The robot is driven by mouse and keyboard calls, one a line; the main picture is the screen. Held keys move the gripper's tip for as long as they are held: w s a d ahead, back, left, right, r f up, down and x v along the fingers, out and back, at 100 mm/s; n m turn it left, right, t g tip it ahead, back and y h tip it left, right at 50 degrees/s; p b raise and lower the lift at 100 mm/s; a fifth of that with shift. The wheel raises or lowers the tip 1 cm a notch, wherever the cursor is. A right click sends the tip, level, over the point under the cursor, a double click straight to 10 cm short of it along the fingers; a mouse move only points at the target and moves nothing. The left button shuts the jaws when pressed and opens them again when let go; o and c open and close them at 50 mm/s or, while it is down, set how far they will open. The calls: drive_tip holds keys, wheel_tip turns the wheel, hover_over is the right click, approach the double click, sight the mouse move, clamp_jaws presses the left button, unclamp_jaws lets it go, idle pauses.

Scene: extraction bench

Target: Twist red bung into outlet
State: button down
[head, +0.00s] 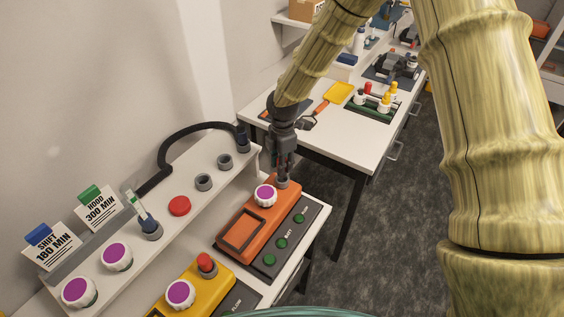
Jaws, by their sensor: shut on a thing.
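My gripper (282,174) points down at the far end of an orange unit (262,211), just above a small grey outlet collar (283,183). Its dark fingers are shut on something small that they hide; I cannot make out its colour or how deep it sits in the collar. A red bung (205,260) stands upright in a grey collar on the yellow unit (208,284), nearer to me and apart from my gripper. A white knob with a purple top (265,195) is close beside my fingers on the orange unit.
A grey panel with several green buttons (282,244) runs along the orange unit's right side. The raised shelf holds a flat red button (179,206), grey sockets (204,182), a black hose (165,160) and cards. A white table (330,132) with tools stands beyond.

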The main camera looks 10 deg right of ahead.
drive_tip(key=shift+f+b, duration=0.95)
drive_tip(key=shift+f, duration=1.2)
idle(0.4)
drive_tip(key=m, duration=0.9)
drive_tip(key=c, duration=1.1)
unclamp_jaws()
wheel_tip(320, 180, up, 12)
